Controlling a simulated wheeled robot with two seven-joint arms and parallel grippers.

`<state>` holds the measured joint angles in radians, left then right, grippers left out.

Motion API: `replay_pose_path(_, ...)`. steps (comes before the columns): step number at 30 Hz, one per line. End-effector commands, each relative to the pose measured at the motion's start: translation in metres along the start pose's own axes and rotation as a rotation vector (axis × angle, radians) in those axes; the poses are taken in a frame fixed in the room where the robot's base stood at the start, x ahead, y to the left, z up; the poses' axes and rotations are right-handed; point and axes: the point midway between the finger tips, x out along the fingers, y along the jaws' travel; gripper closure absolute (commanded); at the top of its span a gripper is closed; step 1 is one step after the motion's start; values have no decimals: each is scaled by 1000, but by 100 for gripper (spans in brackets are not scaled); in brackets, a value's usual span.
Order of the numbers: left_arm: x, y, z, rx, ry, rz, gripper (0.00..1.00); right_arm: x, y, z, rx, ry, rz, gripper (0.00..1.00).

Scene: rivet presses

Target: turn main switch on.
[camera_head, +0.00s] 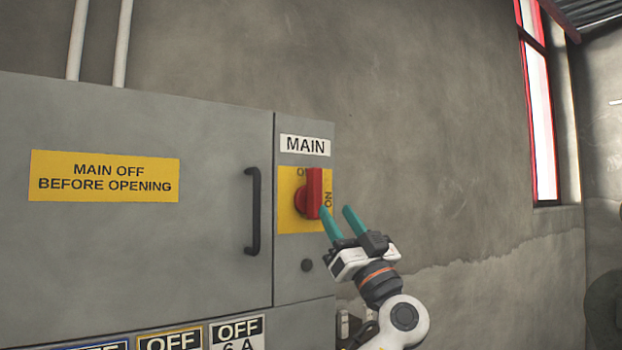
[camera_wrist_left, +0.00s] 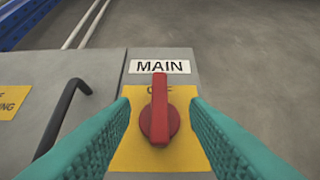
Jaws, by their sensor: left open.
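The red main switch (camera_head: 314,192) sits on a yellow plate (camera_head: 289,222) under a white MAIN label (camera_head: 305,145), on the right part of a grey cabinet. Its handle stands upright, and in the wrist view the red switch (camera_wrist_left: 159,118) points up at the partly covered OFF mark. The ON mark is at the plate's right side in the head view. My left gripper (camera_head: 335,209) is open just in front of the switch, to its lower right in the head view. In the wrist view its teal fingers flank the switch with gaps on both sides. My right gripper is not in view.
A black door handle (camera_head: 254,211) stands out left of the switch. The grey cabinet door (camera_head: 130,255) carries a yellow warning sign (camera_head: 105,176). OFF labels (camera_head: 237,330) line the cabinet's lower part. Bare wall lies to the right, with a red-framed window (camera_head: 539,110).

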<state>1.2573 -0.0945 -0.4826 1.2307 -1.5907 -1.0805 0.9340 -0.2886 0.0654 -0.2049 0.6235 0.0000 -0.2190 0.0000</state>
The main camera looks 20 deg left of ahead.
Motion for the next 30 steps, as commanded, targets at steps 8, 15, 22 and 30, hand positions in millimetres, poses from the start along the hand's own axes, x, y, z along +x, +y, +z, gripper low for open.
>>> replay_pose_path(8, 62, 1, 3, 5, 2, 2, 58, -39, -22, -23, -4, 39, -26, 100)
replay_pose_path(15, 96, 0, 1, 4, 3, 1, 58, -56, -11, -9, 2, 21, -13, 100)
replay_pose_path(22, 104, 0, -1, 2, 3, 0, 58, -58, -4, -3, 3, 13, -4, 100)
replay_pose_path(30, 104, 0, -2, 2, 3, 0, 68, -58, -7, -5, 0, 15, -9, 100)
